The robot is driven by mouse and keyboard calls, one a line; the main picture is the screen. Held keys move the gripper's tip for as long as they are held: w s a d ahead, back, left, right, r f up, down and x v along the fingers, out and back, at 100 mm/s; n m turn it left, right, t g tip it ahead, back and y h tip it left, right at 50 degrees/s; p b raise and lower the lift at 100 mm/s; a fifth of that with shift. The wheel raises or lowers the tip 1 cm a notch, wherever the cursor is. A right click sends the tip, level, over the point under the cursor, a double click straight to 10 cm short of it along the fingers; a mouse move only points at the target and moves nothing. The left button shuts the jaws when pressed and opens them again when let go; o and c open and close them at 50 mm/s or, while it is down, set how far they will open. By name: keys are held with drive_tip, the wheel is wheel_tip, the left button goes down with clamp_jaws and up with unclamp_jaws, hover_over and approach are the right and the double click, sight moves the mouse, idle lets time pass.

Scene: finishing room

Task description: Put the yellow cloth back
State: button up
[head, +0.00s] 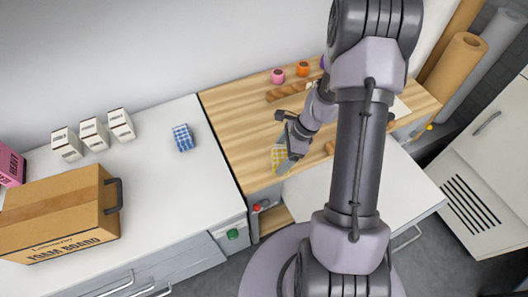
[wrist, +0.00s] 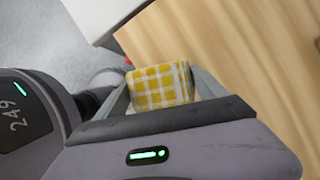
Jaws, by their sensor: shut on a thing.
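The yellow cloth (head: 279,157) is a folded, yellow-and-white checked cloth. In the wrist view the yellow cloth (wrist: 160,86) sits between the two fingers of my gripper (wrist: 163,92). My gripper (head: 283,150) is shut on it, over the front left part of the wooden bench top (head: 235,125). I cannot tell whether the cloth touches the wood or hangs just above it. A blue checked cloth (head: 183,138) lies on the white counter to the left. My arm hides part of the bench.
White boxes (head: 94,136) and a cardboard box (head: 60,218) stand on the white counter (head: 150,190). Pink (head: 278,76) and orange (head: 303,69) items stand at the bench's back, near a wooden rack (head: 285,92). Bare wood lies left of my gripper.

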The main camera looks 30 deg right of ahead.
drive_tip(key=w+a, duration=0.1)
drive_tip(key=w, duration=0.1)
drive_tip(key=w+a, duration=0.1)
drive_tip(key=w, duration=0.3)
drive_tip(key=shift+a+f, duration=0.35)
drive_tip(key=shift+a, duration=0.05)
drive_tip(key=shift+w+a+f+b, duration=0.1)
drive_tip(key=shift+w+f+b, duration=0.2)
drive_tip(key=shift+b, duration=0.1)
drive_tip(key=shift+s+f+b, duration=0.1)
drive_tip(key=shift+f+b, duration=0.5)
drive_tip(key=shift+f, duration=0.8)
drive_tip(key=shift+f, duration=0.2)
drive_tip(key=o, duration=1.5)
drive_tip(key=shift+o, duration=0.2)
drive_tip(key=shift+r, duration=0.2)
